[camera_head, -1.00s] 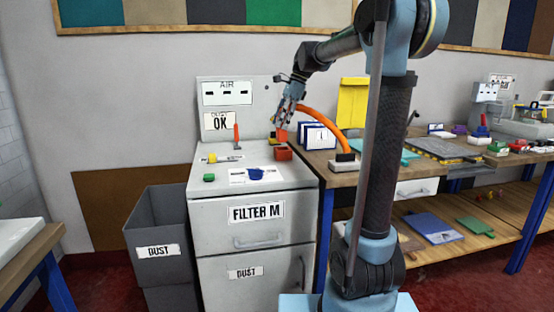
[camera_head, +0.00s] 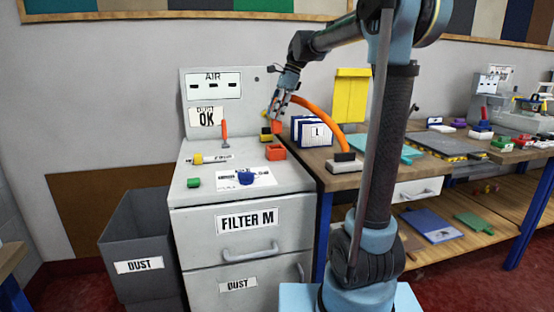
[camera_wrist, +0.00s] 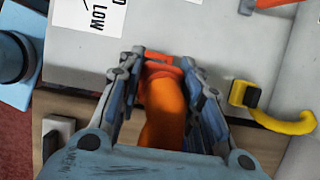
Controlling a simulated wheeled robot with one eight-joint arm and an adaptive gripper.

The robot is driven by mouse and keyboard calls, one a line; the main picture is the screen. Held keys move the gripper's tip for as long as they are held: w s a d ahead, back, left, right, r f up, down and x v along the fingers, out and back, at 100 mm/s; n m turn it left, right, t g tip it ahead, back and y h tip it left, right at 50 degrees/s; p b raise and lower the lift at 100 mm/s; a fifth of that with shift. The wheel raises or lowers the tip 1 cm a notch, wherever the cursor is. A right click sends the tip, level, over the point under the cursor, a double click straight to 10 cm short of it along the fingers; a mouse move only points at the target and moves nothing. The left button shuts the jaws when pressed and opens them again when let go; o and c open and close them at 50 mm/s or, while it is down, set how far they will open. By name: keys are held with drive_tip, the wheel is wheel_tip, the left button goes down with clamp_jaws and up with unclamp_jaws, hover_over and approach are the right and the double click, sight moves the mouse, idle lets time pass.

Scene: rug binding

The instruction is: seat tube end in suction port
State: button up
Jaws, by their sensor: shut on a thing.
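My gripper (camera_head: 280,106) is shut on the orange tube (camera_head: 320,112), near its red-orange end (camera_head: 277,127). The tube arcs from a black-and-white block on the bench. The red-orange, box-shaped port (camera_head: 275,152) sits on top of the grey FILTER M cabinet (camera_head: 185,165). The tube end appears above the port in the head view, with a gap between them. In the wrist view the tube (camera_wrist: 163,120) runs between the two fingers (camera_wrist: 160,85). Red-orange shows at its far end; I cannot tell there whether any of it is the port.
A yellow-and-black tool (camera_wrist: 262,105) lies near the port. A white-and-blue stand (camera_head: 311,131) is on the bench to the right.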

wheel_tip(320, 180, down, 10)
drive_tip(key=shift+s+a+f, duration=0.1)
idle(0.5)
drive_tip(key=o, duration=1.1)
drive_tip(key=shift+o, duration=0.2)
drive_tip(key=v, duration=1.2)
